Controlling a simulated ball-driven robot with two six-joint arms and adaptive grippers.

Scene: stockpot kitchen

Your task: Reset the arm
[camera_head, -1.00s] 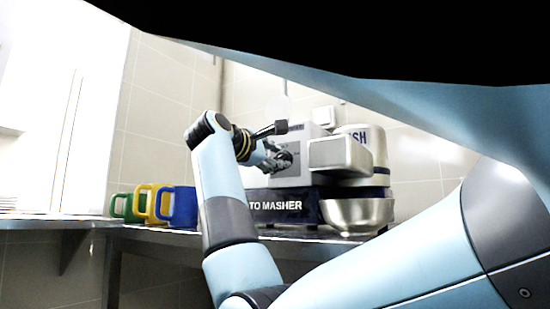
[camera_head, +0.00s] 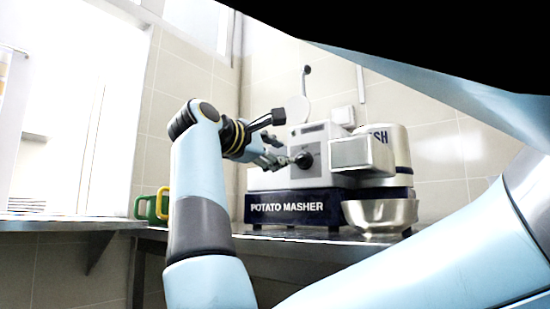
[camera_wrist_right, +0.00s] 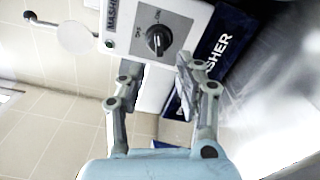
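My right arm rises from the bottom of the head view and bends over toward the potato masher (camera_head: 316,182). My right gripper (camera_head: 280,157) is in front of the left part of the machine's face, just left of its dark knob (camera_head: 303,160) in the picture. In the right wrist view the gripper (camera_wrist_right: 157,82) is open, its two fingers apart with nothing between them. The knob (camera_wrist_right: 158,39) shows beyond the fingertips on the grey dial plate, apart from them. My left gripper is in neither view.
A metal bowl (camera_head: 381,214) stands at the machine's front right. Green (camera_head: 146,207) and yellow (camera_head: 162,206) handled containers sit left of my forearm on the steel counter (camera_head: 275,240). Another counter (camera_head: 60,225) is at far left. A tiled wall is behind.

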